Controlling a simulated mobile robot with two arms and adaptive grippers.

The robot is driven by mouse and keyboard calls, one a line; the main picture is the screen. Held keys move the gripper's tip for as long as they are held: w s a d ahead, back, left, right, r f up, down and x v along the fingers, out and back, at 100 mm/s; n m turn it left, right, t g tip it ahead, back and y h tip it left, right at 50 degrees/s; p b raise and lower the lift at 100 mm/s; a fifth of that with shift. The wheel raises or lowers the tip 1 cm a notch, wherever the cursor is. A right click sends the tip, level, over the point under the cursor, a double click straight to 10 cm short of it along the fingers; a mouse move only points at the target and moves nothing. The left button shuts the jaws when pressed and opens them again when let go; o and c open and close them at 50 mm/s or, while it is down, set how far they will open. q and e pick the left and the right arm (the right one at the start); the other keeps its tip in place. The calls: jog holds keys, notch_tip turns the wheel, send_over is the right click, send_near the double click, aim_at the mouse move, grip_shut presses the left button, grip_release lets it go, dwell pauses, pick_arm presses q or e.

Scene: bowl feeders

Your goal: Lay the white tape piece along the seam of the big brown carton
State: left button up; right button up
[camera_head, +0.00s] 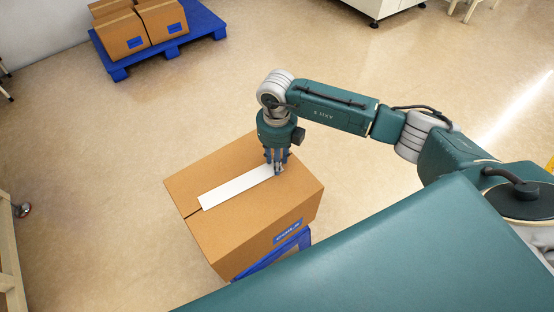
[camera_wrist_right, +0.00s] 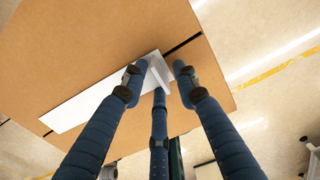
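The big brown carton (camera_head: 250,222) stands closed in the middle of the head view, with a dark seam across its top. The white tape piece (camera_head: 236,187) lies flat along that seam; seam shows past both its ends in the right wrist view (camera_wrist_right: 85,108). A small white tab (camera_wrist_right: 158,75) stands up at the tape's end near my fingers. My right gripper (camera_head: 277,166) points down over this end. Its fingers (camera_wrist_right: 159,77) are spread around the tab, with visible gaps beside it. My left gripper is not in view.
The carton rests on a blue support (camera_head: 275,256), partly hidden by my own teal body. A blue pallet (camera_head: 165,47) with smaller brown cartons (camera_head: 122,35) stands at the upper left. A white cabinet (camera_head: 385,5) is at the top. The floor between is clear.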

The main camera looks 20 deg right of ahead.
notch_tip(320, 180, up, 12)
jog(key=shift+f, duration=0.15)
dwell(0.6)
